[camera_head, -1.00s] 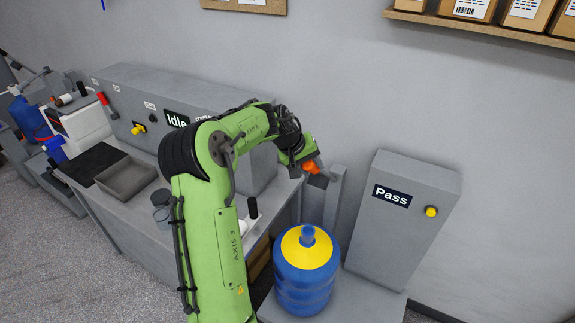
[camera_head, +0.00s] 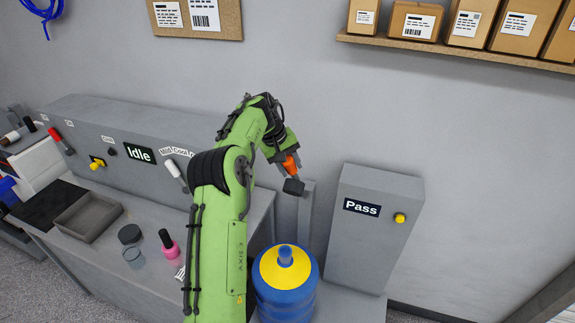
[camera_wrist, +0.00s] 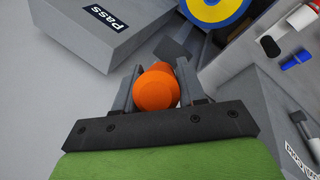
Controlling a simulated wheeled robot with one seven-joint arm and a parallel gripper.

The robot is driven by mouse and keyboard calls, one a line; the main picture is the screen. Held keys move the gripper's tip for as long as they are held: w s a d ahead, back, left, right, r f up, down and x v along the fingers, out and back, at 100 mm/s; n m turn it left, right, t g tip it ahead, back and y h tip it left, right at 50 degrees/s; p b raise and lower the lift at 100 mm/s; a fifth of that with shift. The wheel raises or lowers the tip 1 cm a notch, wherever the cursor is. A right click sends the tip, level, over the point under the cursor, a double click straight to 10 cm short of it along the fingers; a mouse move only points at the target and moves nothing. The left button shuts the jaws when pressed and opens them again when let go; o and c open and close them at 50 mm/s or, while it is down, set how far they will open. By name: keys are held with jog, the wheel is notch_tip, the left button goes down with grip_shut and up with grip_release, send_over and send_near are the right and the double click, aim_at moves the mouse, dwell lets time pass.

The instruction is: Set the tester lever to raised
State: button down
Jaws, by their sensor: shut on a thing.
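The tester is a grey box (camera_head: 375,225) with a "Pass" display (camera_head: 362,207) and a yellow button (camera_head: 400,218). It also shows in the wrist view (camera_wrist: 95,35). A grey post (camera_head: 306,220) stands at its left side. The orange lever handle (camera_head: 290,164) is left of the post's top, with a dark block (camera_head: 293,187) just below it. My gripper (camera_wrist: 155,80) is shut on the orange handle, with a finger on each side. The lever's joint with the post is not clear to see.
A blue jug with a yellow top (camera_head: 287,285) stands on the low base below the lever. A bench with an "Idle" display (camera_head: 140,154) is at left, with a grey tray (camera_head: 88,216) and a pink bottle (camera_head: 168,245). A shelf of boxes (camera_head: 440,50) hangs above.

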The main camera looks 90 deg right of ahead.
jog(key=shift+d+r, duration=0.25)
jog(key=shift+r, duration=0.2)
jog(key=c, duration=0.9)
grip_release()
jog(key=shift+c, duration=0.2)
jog(key=shift+o, duration=0.9)
jog(key=shift+s+d+f, duration=0.1)
jog(key=shift+d, duration=0.05)
jog(key=shift+f, duration=0.15)
jog(key=v, duration=1.2)
